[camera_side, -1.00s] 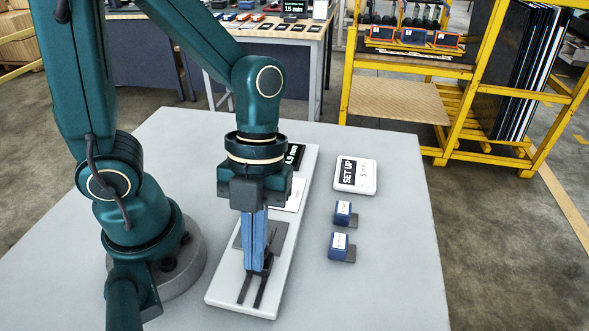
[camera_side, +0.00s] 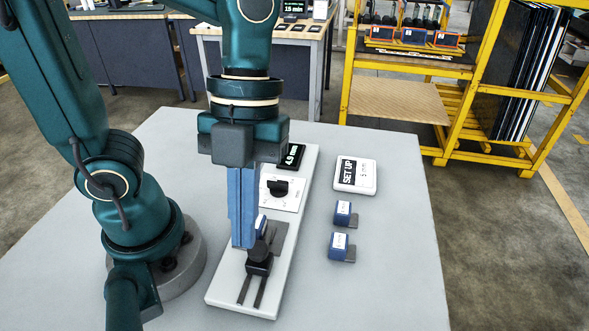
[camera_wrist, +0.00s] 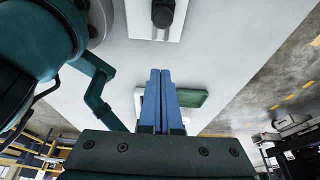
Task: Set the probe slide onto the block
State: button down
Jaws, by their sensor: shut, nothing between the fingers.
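The probe slide (camera_side: 259,264) is a small black carriage with a round knob, on two dark rails at the near end of the white base board (camera_side: 228,291). A blue block with a white label (camera_side: 262,225) stands just behind it on the grey plate, partly hidden by my fingers. I cannot tell whether slide and block touch. My gripper (camera_side: 243,246) is shut and empty, its blue fingers pointing down in front of the block and above the slide's left side in the picture. The shut fingertips (camera_wrist: 160,73) also show in the wrist view.
Two more blue blocks, one farther (camera_side: 343,213) and one nearer (camera_side: 341,246), sit right of the board. A white "SET UP" tile (camera_side: 355,175) lies behind them. A black knob (camera_side: 279,188) and a display (camera_side: 292,157) are farther back on the board. The table's right side is clear.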

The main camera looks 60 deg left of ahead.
jog(key=shift+v, duration=1.1)
jog(key=w+a+n+t+y, duration=0.1)
jog(key=a+n+t, duration=0.3)
jog(key=n, duration=0.9)
jog(key=w+a+n+t+y, duration=0.1)
jog(key=w+a+n+t, duration=0.2)
jog(key=n, duration=1.1)
jog(key=shift+w+a+t+y, duration=0.2)
jog(key=shift+a+t+y, duration=0.2)
jog(key=shift+a+t, duration=0.3)
